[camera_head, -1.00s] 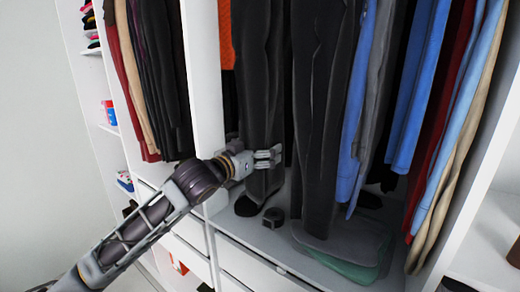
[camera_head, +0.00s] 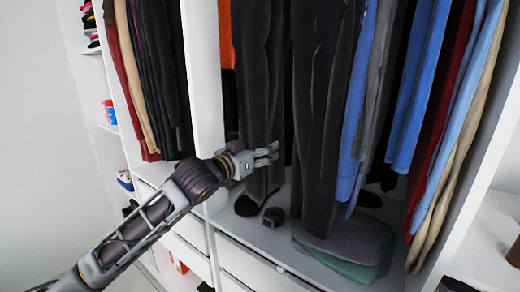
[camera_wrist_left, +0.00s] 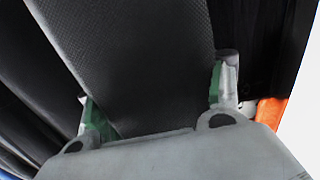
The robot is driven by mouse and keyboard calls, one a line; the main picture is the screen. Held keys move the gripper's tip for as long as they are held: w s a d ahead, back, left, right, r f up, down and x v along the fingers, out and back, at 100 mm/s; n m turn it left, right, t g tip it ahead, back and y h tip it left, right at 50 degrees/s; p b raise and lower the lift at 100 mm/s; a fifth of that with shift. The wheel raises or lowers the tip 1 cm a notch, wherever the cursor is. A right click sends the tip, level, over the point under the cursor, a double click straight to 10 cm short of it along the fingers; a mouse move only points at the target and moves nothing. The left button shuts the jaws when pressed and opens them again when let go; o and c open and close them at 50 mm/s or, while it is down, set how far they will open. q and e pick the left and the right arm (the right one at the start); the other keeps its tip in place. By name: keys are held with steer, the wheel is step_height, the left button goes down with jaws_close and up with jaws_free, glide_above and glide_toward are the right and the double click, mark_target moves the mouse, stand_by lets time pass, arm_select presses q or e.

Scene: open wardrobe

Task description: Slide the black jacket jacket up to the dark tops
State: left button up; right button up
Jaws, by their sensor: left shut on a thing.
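The black jacket (camera_head: 260,75) hangs long in the middle section of the wardrobe, just right of a white divider. My left gripper (camera_head: 269,153) is at its lower part, with the fingers around the cloth. In the left wrist view the dark textured cloth (camera_wrist_left: 145,60) fills the space between the two green-padded fingers (camera_wrist_left: 153,105). Other dark garments (camera_head: 322,100) hang just right of it, with a narrow gap between. More dark clothes (camera_head: 165,75) hang left of the divider. Which ones are the dark tops I cannot tell. The hangers and rail are out of view.
The white divider (camera_head: 206,75) stands close left of the jacket, with an orange garment (camera_head: 226,35) beside it. Blue garments (camera_head: 415,90) hang to the right.

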arm_select(q)
steer(key=shift+s+d, duration=0.4)
steer(key=shift+d, duration=0.1)
steer(key=o, duration=1.7)
steer(key=shift+d, duration=0.1)
steer(key=v, duration=1.2)
steer(key=shift+f, duration=0.1)
